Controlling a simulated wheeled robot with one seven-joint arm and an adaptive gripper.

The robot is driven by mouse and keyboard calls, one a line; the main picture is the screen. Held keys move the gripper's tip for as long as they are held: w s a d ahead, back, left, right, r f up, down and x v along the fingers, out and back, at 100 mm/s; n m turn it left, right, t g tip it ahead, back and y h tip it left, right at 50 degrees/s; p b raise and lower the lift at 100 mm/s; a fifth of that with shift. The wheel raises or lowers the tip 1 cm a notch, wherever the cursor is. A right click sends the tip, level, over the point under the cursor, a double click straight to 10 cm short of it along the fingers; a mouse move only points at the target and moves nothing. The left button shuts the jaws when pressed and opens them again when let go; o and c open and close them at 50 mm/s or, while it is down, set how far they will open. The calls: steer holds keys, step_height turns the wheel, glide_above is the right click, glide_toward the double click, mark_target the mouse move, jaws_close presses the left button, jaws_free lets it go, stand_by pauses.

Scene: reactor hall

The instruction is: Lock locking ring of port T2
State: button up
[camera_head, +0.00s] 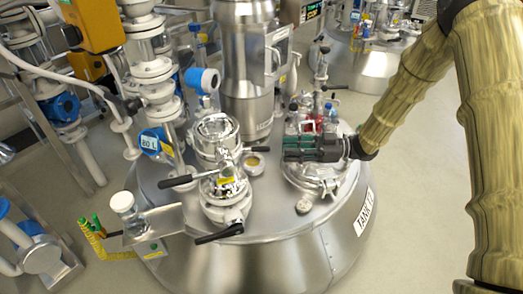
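My gripper (286,149) is dark with green parts. It reaches in from the right, pointing left over the tank lid. Whether its fingers are open or shut does not show clearly. A metal port (226,190) with a ring and black handles stands at the front of the lid, left of my gripper. I cannot read which port is T2.
The steel tank (250,262) has a label (364,212) on its right side. A tall steel cylinder (244,60) rises behind the ports. Red-capped fittings stand behind my gripper. Pipes and blue gauges (202,80) crowd the left.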

mark_target(261, 149)
steer(key=a, duration=0.9)
steer(key=shift+s+a+b, duration=0.1)
steer(key=shift+a+b, duration=0.05)
steer(key=shift+b, duration=0.25)
jaws_close()
